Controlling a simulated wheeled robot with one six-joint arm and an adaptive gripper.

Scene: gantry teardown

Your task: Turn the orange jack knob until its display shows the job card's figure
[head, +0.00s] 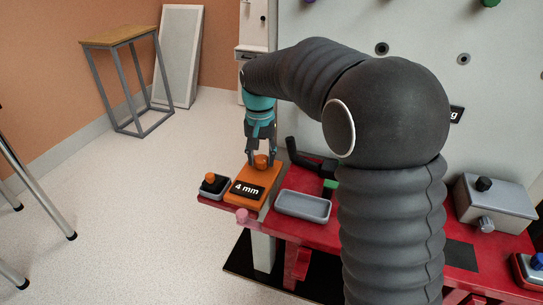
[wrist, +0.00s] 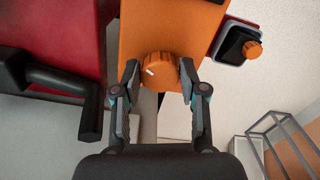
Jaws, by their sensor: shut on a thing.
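The orange jack (head: 250,187) sits at the left end of the red bench, and its display (head: 247,189) reads "4 mm". Its orange knob (head: 262,161) is on the jack's top, towards the back. My gripper (head: 262,156) reaches down from above and is shut on the knob. In the wrist view the knob (wrist: 159,70) has a white mark and sits between the two fingertips (wrist: 160,72). The orange jack body (wrist: 170,30) lies beyond it. No job card is readable in either view.
A small grey box with an orange button (head: 210,178) stands left of the jack. A grey tray (head: 303,206) lies to its right, and a black handle (head: 308,160) is close behind. A pink knob (head: 241,215) is at the front.

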